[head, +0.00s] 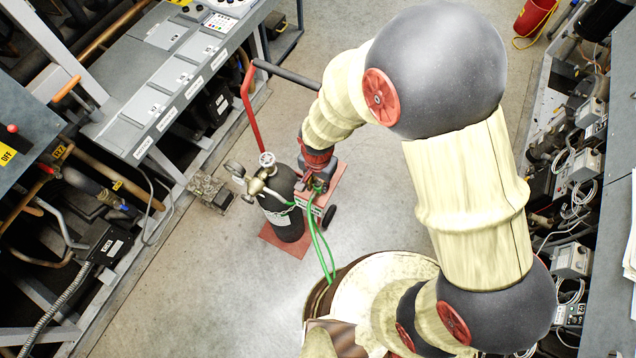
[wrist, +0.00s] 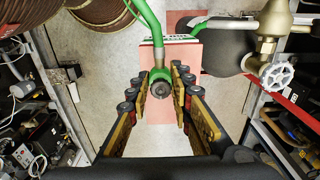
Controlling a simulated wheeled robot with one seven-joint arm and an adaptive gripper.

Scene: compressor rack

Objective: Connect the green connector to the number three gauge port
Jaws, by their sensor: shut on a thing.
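My gripper (wrist: 160,90) is shut on the green connector (wrist: 160,76), whose round open end faces the wrist camera between the two fingers. A green hose (wrist: 148,25) runs up from the connector. In the head view my gripper (head: 318,178) is beside the gas cylinder, and the green hose (head: 316,238) hangs down toward a round drum. The connector itself is mostly hidden there. The grey panel (head: 130,108) at upper left carries several light plates with white labels. I cannot read their numbers, so I cannot tell which is the number three gauge port.
A dark gas cylinder (head: 286,222) with a brass regulator (head: 258,182) stands on a red hand truck (head: 248,100). The regulator's white handwheel (wrist: 278,76) shows right of my gripper. Equipment racks line both sides. The floor (head: 190,285) at lower left is clear.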

